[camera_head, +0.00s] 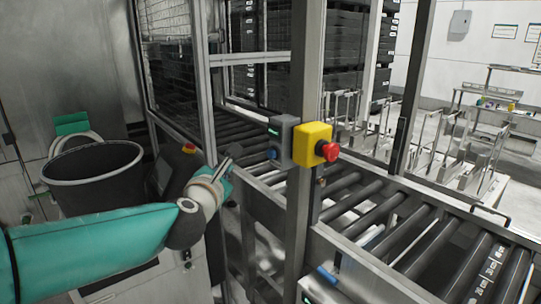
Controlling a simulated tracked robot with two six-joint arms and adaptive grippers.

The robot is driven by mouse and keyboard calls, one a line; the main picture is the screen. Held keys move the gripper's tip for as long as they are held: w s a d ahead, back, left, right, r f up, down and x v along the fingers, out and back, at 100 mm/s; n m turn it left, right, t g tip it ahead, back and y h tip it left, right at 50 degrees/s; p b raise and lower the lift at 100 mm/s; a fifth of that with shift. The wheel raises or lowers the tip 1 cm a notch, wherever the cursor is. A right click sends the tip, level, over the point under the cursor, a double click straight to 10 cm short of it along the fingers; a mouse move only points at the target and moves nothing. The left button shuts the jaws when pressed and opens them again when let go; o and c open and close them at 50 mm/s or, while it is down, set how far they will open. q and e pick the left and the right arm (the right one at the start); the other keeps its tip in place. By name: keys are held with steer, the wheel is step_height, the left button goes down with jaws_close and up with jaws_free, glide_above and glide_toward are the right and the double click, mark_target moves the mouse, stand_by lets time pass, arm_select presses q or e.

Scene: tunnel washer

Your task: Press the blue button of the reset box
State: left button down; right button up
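The reset box (283,141) is a small grey box on the metal post, with a green light on its side. Its blue button (271,153) faces left, low on the box. My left gripper (233,154) is at the end of the teal-sleeved arm, to the left of the blue button, with a visible gap in the picture. Its fingers are small and dark and seen from behind, so I cannot tell whether they are open or shut. No object shows in it. My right gripper is not in view.
A yellow box (313,144) with a red mushroom button (328,152) sits right beside the reset box. The metal post (305,80) stands before a roller conveyor (400,225). A black bin (95,180) stands left, behind my arm. A dark panel (175,172) is behind my gripper.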

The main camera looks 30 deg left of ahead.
mark_target(271, 154)
arm_select(q)
steer(key=shift+w, duration=0.1)
steer(key=w+d+p, duration=0.2)
steer(key=w+d, duration=0.1)
steer(key=w, duration=0.5)
steer(key=shift+d+p, duration=0.2)
steer(key=shift+p, duration=0.15)
steer(key=shift+w, duration=0.1)
stand_by(1.3)
steer(key=shift+w+d, duration=0.15)
steer(key=shift+w, duration=0.2)
steer(key=shift+w+d, duration=0.2)
steer(key=shift+w, duration=0.25)
stand_by(0.7)
steer(key=shift+s+a, duration=0.1)
steer(key=shift+s, duration=0.05)
steer(key=shift+s+a+b, duration=0.25)
steer(key=shift+s+b, duration=0.25)
steer(key=shift+s, duration=0.25)
